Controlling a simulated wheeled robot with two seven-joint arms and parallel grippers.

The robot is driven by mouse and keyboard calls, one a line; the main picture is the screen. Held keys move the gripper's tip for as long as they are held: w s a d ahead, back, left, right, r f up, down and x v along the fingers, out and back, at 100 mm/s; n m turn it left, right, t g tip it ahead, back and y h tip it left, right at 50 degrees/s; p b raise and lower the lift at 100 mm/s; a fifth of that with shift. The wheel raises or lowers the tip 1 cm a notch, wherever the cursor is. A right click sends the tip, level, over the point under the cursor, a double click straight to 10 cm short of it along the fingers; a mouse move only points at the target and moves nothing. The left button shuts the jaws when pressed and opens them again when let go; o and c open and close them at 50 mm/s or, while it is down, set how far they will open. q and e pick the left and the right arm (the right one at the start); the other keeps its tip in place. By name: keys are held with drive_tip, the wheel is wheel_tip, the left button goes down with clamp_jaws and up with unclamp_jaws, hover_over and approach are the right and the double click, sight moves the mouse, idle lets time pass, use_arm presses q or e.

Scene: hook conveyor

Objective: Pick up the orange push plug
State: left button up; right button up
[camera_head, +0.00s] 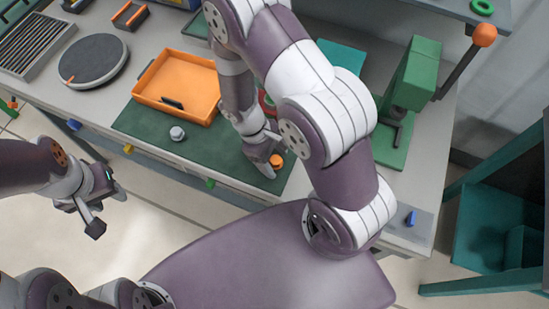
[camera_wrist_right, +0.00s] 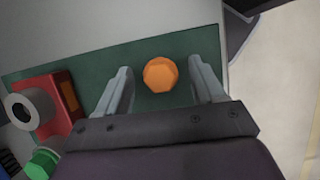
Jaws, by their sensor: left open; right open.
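The orange push plug (camera_head: 277,161) is a small orange knob on the green mat (camera_head: 190,150), near the mat's right front part. In the right wrist view the plug (camera_wrist_right: 160,75) shows an orange faceted top. It lies between the two fingers of my right gripper (camera_wrist_right: 161,88), which is open, with a gap on each side. In the head view my right gripper (camera_head: 266,158) is low over the mat beside the plug and partly hides it. My left gripper (camera_head: 108,205) is open and empty, off the table's front edge at the left.
An orange tray (camera_head: 147,88) and a grey knob (camera_head: 177,133) are on the mat. In the right wrist view a red block (camera_wrist_right: 62,108), a grey ring (camera_wrist_right: 28,105) and a green part (camera_wrist_right: 42,163) are left of the gripper. A green press (camera_head: 412,75) stands at the right.

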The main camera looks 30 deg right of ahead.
drive_tip(key=shift+f, duration=0.15)
drive_tip(key=shift+s+d, duration=0.15)
drive_tip(key=shift+s, duration=0.15)
drive_tip(key=shift+c, duration=0.7)
drive_tip(key=c, duration=1)
drive_tip(key=shift+w, duration=0.1)
use_arm(q)
drive_tip(key=shift+s+d, duration=0.1)
drive_tip(key=shift+s, duration=0.1)
drive_tip(key=shift+s+r, duration=0.1)
drive_tip(key=shift+r, duration=0.05)
